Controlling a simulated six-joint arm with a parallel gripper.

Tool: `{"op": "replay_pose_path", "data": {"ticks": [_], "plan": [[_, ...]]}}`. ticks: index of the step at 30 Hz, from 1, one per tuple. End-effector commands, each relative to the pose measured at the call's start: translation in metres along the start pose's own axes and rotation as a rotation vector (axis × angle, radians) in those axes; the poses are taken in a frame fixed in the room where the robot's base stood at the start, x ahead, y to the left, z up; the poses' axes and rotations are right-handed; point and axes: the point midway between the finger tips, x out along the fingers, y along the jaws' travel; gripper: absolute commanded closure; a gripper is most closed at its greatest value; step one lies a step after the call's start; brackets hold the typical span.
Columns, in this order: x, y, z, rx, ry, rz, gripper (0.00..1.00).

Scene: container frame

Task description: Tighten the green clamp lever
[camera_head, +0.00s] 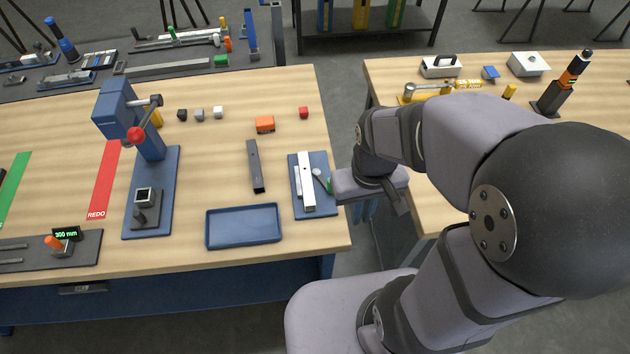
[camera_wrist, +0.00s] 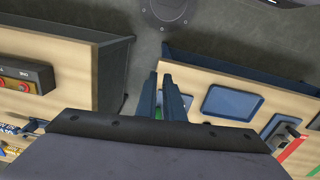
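The clamp fixture (camera_head: 314,207) is a blue plate with a pale metal bar near the table's right front corner. A small part of the green clamp lever (camera_head: 329,185) shows on its right side; my gripper's body hides part of it. A green patch (camera_wrist: 163,113) shows between the fingers in the wrist view, probably the same lever. My gripper (camera_head: 363,213) points down, right of the fixture and near the table's right edge. Its blue fingers (camera_wrist: 162,84) stand apart with a gap and hold nothing visible. I cannot tell its height above the lever.
A blue tray (camera_head: 243,243) and a dark bar (camera_head: 256,165) lie left of the fixture. A blue press with a red knob (camera_head: 136,135) stands farther left. A floor gap separates a second table (camera_head: 420,215) at right.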

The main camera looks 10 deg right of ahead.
Motion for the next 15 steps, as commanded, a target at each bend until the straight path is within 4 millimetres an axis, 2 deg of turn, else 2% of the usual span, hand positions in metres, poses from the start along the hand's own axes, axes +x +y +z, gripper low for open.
{"op": "replay_pose_path", "data": {"ticks": [8, 15], "plan": [[0.011, -0.024, -0.067, -0.446, -0.065, 0.067, 1.0], [0.02, -0.068, -0.133, -0.944, -0.164, 0.162, 1.0]]}}
